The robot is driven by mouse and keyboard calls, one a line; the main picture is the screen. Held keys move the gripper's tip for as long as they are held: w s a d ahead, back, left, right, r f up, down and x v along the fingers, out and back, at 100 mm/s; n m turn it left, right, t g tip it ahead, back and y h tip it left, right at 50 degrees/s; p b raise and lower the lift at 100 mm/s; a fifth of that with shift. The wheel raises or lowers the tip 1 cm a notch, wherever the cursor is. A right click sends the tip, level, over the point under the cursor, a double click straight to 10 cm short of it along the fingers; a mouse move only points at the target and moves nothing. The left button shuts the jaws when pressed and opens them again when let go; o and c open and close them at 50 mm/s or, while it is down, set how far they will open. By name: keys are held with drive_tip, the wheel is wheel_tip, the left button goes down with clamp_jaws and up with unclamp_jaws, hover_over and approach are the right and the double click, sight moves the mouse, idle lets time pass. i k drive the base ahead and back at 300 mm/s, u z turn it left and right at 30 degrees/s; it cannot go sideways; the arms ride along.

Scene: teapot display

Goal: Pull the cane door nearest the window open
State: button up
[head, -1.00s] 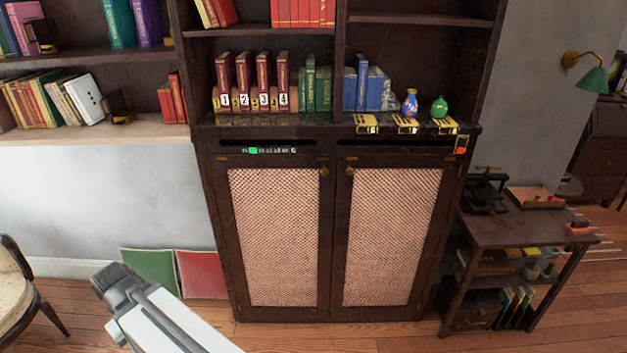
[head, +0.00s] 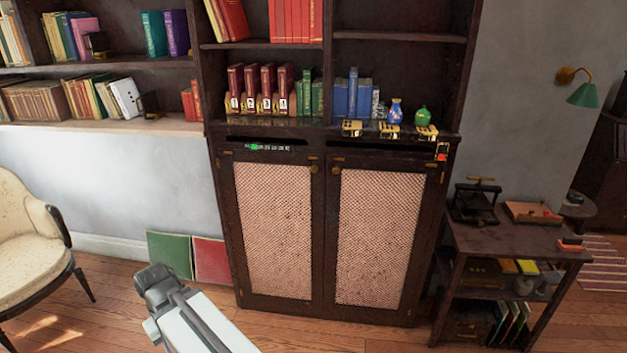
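Two cane doors close the lower part of a dark bookcase: the left cane door (head: 275,230) and the right cane door (head: 376,235). Both look shut and flush. A small brass knob (head: 314,169) sits at the upper inner corner of the left door, and another brass knob (head: 336,171) on the right door. The window is not in view, so I cannot tell which door is nearest it. Part of my pale arm shows at the lower left, in front of the floor and apart from the doors.
An upholstered chair (head: 32,235) stands at far left. Green (head: 170,253) and red (head: 209,260) panels lean on the wall left of the doors. A low side table (head: 500,237) with a press stands close at right. The floor (head: 330,335) before the doors looks clear.

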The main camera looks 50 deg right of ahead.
sight(276, 200)
drive_tip(key=z, duration=0.15)
drive_tip(key=i, duration=0.95)
drive_tip(key=u, duration=0.05)
